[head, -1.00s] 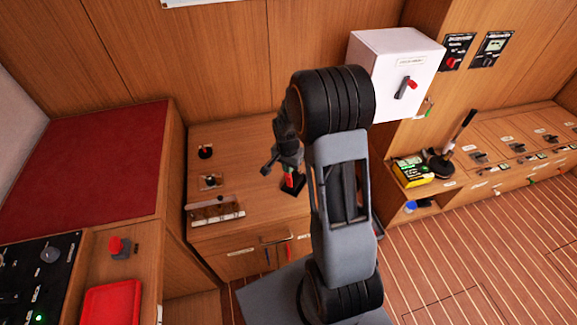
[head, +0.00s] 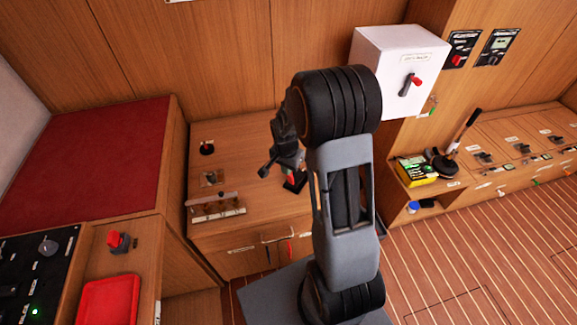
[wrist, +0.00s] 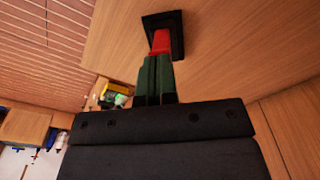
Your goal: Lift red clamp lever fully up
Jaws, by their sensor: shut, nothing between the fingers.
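The red clamp lever (wrist: 161,42) rises from a square black base (wrist: 175,24) on the wooden counter in the wrist view. In the head view the lever (head: 291,177) shows as a small red patch above its dark base, partly covered by my arm. My gripper (wrist: 156,62) has two dark green fingers close together, with nothing between them. The fingertips overlap the near end of the red lever in the wrist view; I cannot tell whether they touch it. In the head view my gripper (head: 289,167) points down at the lever, and its fingers are hard to make out.
A white box (head: 385,70) with a red-tipped handle stands behind my arm. A red button (head: 114,240) and red tray (head: 108,300) are at left. Striped floor (head: 440,250) is open at right.

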